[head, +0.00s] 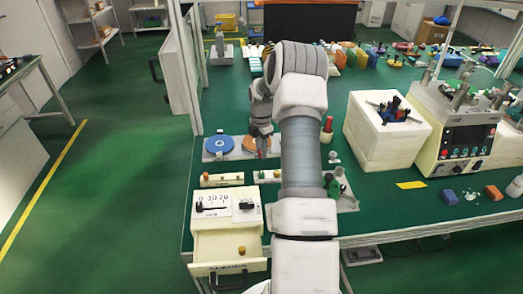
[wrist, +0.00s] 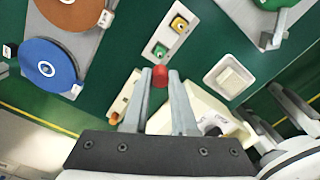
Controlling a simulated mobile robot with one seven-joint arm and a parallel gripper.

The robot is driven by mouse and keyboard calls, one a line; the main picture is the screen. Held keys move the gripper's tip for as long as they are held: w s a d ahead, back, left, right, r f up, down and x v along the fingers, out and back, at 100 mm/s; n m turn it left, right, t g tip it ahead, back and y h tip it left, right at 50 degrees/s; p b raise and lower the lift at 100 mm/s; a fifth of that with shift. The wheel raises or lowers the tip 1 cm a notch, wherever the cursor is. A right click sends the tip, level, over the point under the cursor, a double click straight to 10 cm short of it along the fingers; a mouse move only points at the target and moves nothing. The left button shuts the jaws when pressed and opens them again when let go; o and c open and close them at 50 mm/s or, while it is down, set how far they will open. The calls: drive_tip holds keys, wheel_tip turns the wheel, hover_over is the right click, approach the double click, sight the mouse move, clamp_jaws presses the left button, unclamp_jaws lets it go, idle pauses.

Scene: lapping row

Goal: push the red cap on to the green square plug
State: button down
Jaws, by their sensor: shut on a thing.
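My gripper (wrist: 160,73) is shut on the red cap (wrist: 159,76), which sits between the two fingertips in the wrist view. The green square plug (wrist: 160,51) stands on a small pale plate, just beyond the cap in that view. A yellow square plug (wrist: 180,24) is on the same plate, past the green one. The cap looks apart from the green plug, but its height above it is hard to judge. In the head view my gripper (head: 263,150) points down over the bench, left of my arm; the cap is not clear there.
A cream box (head: 225,210) with an open drawer (head: 229,243) stands at the bench's front edge. A pale strip (head: 222,180) lies beside the plug plate. A blue disc (wrist: 48,65) and a brown disc (wrist: 70,8) lie near. A white square dish (wrist: 229,76) is opposite.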

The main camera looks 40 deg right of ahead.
drive_tip(key=shift+f+b, duration=1.8)
drive_tip(key=shift+f, duration=1.1)
drive_tip(key=shift+f+b, duration=0.95)
drive_tip(key=shift+f, duration=0.3)
drive_tip(key=c, duration=0.6)
unclamp_jaws()
drive_tip(key=shift+c, duration=0.2)
wheel_tip(320, 180, up, 18)
drive_tip(key=shift+f+p, duration=0.2)
drive_tip(key=shift+p, duration=0.25)
